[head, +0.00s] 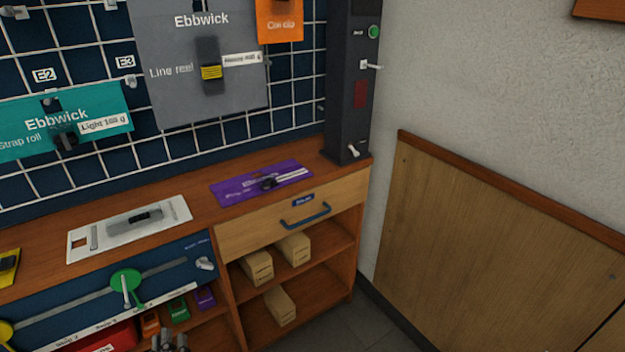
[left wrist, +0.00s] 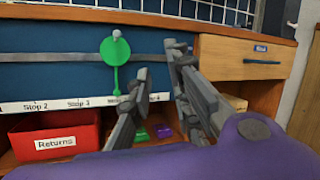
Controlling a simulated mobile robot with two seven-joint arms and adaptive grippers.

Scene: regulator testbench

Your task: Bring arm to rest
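My left gripper (head: 170,342) shows only by its fingertips at the bottom edge of the head view, in front of the bench's lower shelf. In the left wrist view its two grey fingers (left wrist: 160,62) stand apart with nothing between them, so it is open and empty. The fingers are near the blue panel with the green disc (left wrist: 115,50), which is left of them and apart from them. The rest of the left arm is out of the head view. My right gripper is in neither view.
A drawer with a blue handle (head: 306,216) is at right. A red Returns bin (left wrist: 45,128) sits below the panel. A dark post (head: 350,90) stands at the bench's right end. Floor right of it is clear.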

